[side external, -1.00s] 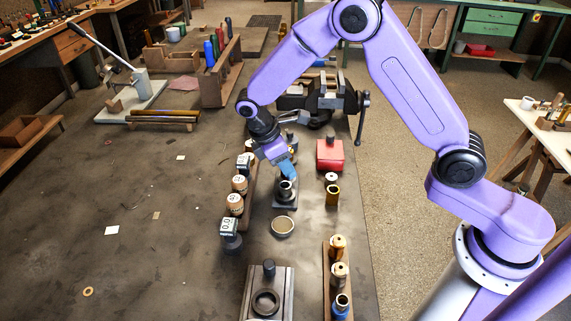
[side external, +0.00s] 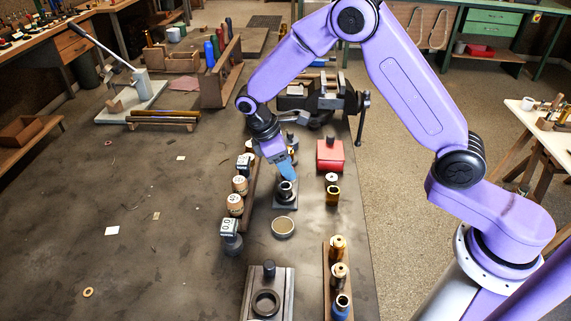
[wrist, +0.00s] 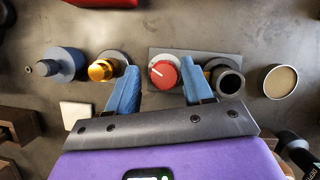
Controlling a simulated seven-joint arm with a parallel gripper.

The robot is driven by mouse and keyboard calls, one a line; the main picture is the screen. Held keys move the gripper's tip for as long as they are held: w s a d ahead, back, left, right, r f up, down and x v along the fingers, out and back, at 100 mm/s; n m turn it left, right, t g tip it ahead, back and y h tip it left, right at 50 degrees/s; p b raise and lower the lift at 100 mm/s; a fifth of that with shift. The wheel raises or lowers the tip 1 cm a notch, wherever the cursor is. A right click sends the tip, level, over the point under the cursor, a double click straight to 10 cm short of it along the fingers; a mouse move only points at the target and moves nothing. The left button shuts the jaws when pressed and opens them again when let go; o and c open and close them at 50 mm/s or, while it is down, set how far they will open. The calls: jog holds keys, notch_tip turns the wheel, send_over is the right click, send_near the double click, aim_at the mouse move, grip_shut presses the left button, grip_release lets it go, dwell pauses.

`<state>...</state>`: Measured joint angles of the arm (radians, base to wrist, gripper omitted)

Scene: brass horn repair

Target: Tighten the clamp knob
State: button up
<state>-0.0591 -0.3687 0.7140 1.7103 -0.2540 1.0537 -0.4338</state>
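A red round knob (wrist: 163,73) with a white pointer mark sits on a grey base plate (wrist: 153,55) in the wrist view. A dark hollow cylinder (wrist: 228,82) stands at its right, and this cylinder also shows in the side view (side external: 285,190). My gripper (wrist: 160,66) is open, with one blue finger on each side of the knob. The right finger is close to the knob's edge; the left has a wider gap. I cannot tell whether either touches. In the side view my gripper (side external: 289,172) points down at the plate and hides the knob.
A round dish (side external: 283,227) lies nearer the camera. A vise (side external: 318,100) is behind.

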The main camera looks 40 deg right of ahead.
jog(key=shift+s+a, duration=0.2)
jog(key=shift+s, duration=0.05)
jog(key=shift+w+a+r, duration=0.1)
jog(key=shift+a+r, duration=0.15)
jog(key=shift+r, duration=0.15)
jog(key=v, duration=0.7)
jog(key=shift+w+d, duration=0.2)
jog(key=shift+r, duration=0.1)
jog(key=s+d+r+t+y, duration=0.1)
jog(key=s+r, duration=0.1)
jog(key=s, duration=0.6)
jog(key=s+r+t+y, duration=0.1)
jog(key=s+r, duration=0.2)
jog(key=s, duration=0.4)
jog(key=s+d+y, duration=0.1)
jog(key=s+d, duration=0.2)
jog(key=s, duration=0.5)
jog(key=s+d+y, duration=0.1)
jog(key=s+d, duration=0.3)
jog(key=s, duration=0.4)
jog(key=shift+s+d+f+n, duration=0.35)
jog(key=shift+s+f+n, duration=0.05)
